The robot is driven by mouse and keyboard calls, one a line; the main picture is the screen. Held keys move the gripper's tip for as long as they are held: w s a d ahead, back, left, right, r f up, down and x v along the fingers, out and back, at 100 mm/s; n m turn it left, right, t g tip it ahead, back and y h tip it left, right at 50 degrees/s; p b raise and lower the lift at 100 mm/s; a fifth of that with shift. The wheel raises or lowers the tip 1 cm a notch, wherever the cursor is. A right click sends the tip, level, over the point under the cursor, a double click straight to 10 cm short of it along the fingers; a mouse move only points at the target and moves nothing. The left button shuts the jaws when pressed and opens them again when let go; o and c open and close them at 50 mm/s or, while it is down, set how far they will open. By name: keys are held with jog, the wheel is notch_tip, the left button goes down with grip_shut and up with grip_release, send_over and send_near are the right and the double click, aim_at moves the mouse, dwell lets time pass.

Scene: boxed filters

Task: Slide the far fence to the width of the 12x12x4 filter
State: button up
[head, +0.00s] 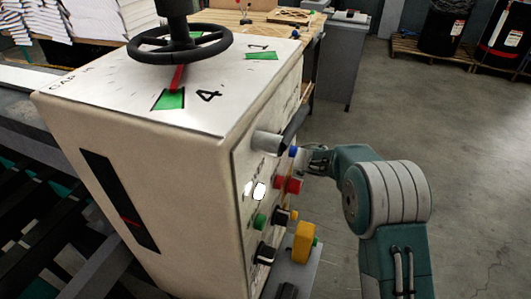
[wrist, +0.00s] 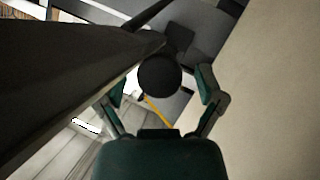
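A pale cabinet (head: 140,140) fills the left of the head view. On its top are a dark handwheel (head: 180,44), a red pointer (head: 177,78), green patches and printed numbers, including a "4". Its right face carries a grey cylinder (head: 268,142), a dark bar (head: 296,122) and coloured buttons. My gripper (head: 312,160) is beside this face. In the wrist view my gripper (wrist: 160,95) is open, with a round black knob (wrist: 158,75) between its fingers. A gap shows on either side of the knob; its depth is unclear. I cannot identify the far fence for certain.
A red button (head: 288,184) and a yellow box (head: 302,242) are close below my gripper. A large dark bar (wrist: 75,75) crosses the wrist view's left side. A grey cabinet (head: 342,60) stands behind. Drums (head: 445,28) stand at the back right; the floor before them is clear.

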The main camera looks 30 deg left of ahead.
jog(key=shift+a+f, duration=0.1)
jog(key=shift+a, duration=0.05)
grip_shut()
jog(key=w+d, duration=0.2)
jog(key=d, duration=1.5)
jog(key=shift+d, duration=0.3)
jog(key=shift+o, duration=0.4)
grip_release()
jog(key=shift+d, duration=0.1)
jog(key=v, duration=1.2)
